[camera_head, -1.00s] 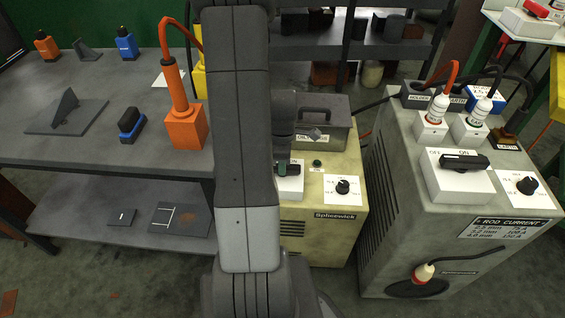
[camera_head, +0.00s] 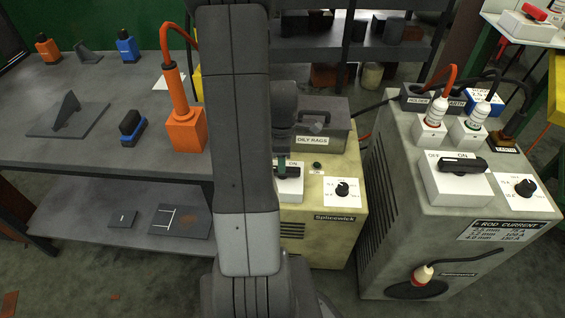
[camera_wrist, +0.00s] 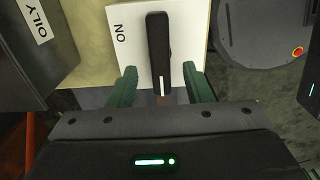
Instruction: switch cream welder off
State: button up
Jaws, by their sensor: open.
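The cream welder (camera_head: 322,233), labelled Splicewick, stands in the middle of the head view, partly behind my arm. Its white switch box (camera_head: 291,187) has a black lever (camera_wrist: 158,48), seen clearly in the wrist view. The lever's white end mark points towards my gripper's palm, a quarter turn from the ON label. My gripper (camera_wrist: 161,82) is open, its green fingers on either side of the lever's near end with gaps showing. The welder's small round lamp (camera_head: 317,165) looks dark. The OFF label is not visible on this box.
A grey welder (camera_head: 410,220) with its own lever switch (camera_head: 462,165) stands close on the right. A grey OILY RAGS box (camera_head: 325,120) sits on the cream welder behind the switch. A workbench (camera_head: 70,90) with an orange plug block (camera_head: 186,132) is at the left.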

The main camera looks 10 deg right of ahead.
notch_tip(320, 180, up, 10)
jog(key=p, duration=0.1)
jog(key=shift+r+p, duration=0.2)
jog(key=shift+p, duration=0.2)
jog(key=shift+f, duration=0.1)
notch_tip(320, 180, down, 14)
jog(key=b, duration=0.3)
jog(key=shift+r, duration=0.2)
